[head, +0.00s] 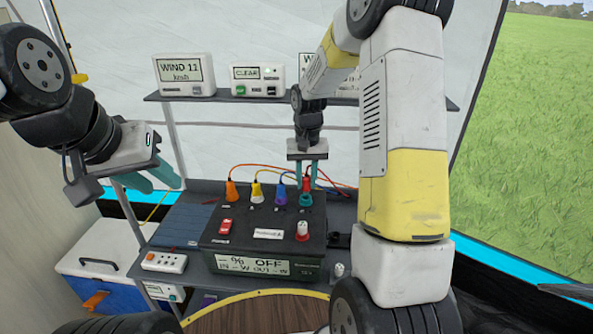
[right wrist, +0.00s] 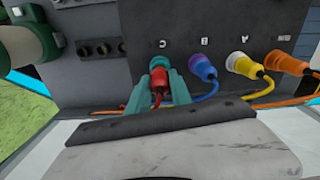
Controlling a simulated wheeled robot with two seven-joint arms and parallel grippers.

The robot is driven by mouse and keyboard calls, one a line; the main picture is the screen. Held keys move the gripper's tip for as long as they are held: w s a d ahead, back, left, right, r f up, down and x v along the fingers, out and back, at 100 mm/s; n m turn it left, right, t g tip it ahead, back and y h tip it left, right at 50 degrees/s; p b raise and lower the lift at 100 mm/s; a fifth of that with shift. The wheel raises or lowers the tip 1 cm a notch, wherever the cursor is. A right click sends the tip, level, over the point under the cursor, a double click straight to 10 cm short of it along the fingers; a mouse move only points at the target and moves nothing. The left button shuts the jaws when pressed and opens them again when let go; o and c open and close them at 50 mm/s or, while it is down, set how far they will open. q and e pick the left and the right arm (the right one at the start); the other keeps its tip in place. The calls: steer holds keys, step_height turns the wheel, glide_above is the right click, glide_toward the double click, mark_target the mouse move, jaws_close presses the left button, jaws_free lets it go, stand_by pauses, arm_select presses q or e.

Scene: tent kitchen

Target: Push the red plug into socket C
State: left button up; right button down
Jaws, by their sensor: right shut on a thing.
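The red plug (head: 306,184) is at the back right of the black power box (head: 250,232). My right gripper (head: 306,178) is shut on the red plug, which also shows between the teal fingers in the right wrist view (right wrist: 158,98). The plug's front end meets the teal collar of socket C (right wrist: 159,62), below the letter C. I cannot tell how deep the plug sits. My left gripper (head: 153,179) is open and empty, left of the box and away from it.
Blue (head: 281,192), yellow (head: 257,192) and orange (head: 232,190) plugs stand in a row left of the red plug, cables trailing behind. A red switch (head: 226,226) and a red-and-white knob (head: 303,230) are on the box. A shelf (head: 225,97) with displays is above.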

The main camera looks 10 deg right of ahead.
steer(key=shift+f, duration=1.45)
steer(key=c, duration=1.1)
jaws_free()
step_height(320, 180, up, 8)
steer(key=s+r+t, duration=0.2)
steer(key=s+r, duration=0.5)
steer(key=r, duration=0.2)
steer(key=s+r+t, duration=0.1)
steer(key=s+r, duration=0.1)
steer(key=s, duration=0.3)
steer(key=s+a+r+n+t+y, duration=0.1)
steer(key=s+r, duration=0.1)
steer(key=s, duration=0.4)
steer(key=s+a+r+n+t+y, duration=0.1)
steer(key=s+r+t, duration=0.1)
steer(key=s, duration=0.4)
steer(key=shift+s+a+r, duration=0.1)
steer(key=shift+s+r, duration=0.1)
steer(key=shift+r, duration=0.2)
